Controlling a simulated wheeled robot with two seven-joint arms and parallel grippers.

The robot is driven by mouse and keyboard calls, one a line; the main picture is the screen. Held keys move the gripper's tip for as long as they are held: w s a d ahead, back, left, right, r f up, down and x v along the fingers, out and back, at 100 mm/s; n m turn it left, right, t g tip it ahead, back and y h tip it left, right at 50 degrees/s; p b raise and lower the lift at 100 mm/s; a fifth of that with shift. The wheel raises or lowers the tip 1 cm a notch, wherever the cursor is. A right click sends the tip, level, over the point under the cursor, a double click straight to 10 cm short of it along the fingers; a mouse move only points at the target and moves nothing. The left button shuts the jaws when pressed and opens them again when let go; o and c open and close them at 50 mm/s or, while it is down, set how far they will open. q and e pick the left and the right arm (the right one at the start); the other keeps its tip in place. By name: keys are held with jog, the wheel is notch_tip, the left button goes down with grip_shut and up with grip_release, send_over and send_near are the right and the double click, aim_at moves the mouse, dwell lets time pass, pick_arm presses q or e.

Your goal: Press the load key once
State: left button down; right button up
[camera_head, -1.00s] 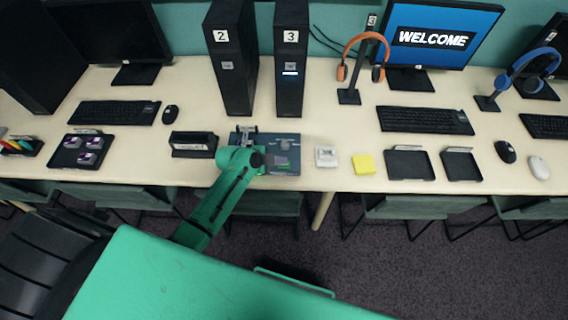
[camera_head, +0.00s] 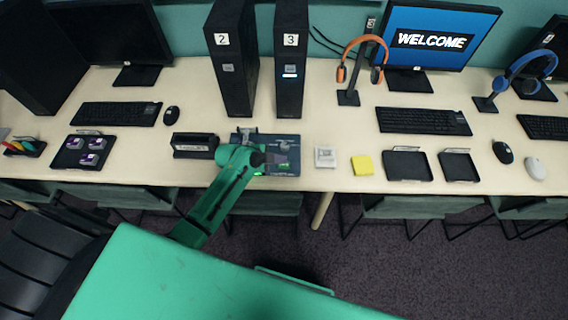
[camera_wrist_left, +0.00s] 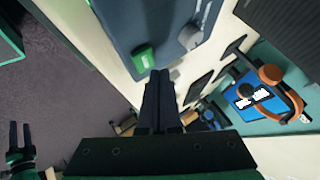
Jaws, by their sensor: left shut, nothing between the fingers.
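A dark grey device panel (camera_head: 284,166) lies on the table below tower 3, partly covered by my left arm. A small bright green key, likely the load key (camera_wrist_left: 143,58), sits on it in the left wrist view; its label is unreadable. My left gripper (camera_head: 247,132) is over the panel's left part. In the left wrist view its fingers (camera_wrist_left: 160,73) are shut and empty, with the green key just beyond and left of the tips. I cannot tell whether they touch. My right gripper (camera_wrist_left: 20,126) shows at the lower left with its fingers apart.
Towers 2 (camera_head: 232,65) and 3 (camera_head: 291,65) stand behind the panel. A black box (camera_head: 194,146) is left of it. A small white item (camera_head: 325,158) and yellow pad (camera_head: 363,164) are to the right. Bare table lies between the pad and the keyboard (camera_head: 424,121).

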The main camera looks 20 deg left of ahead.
aim_at(281, 166)
pick_arm(q)
notch_tip(281, 166, up, 5)
jog(key=p, duration=0.4)
jog(key=shift+r, duration=0.1)
dwell(0.6)
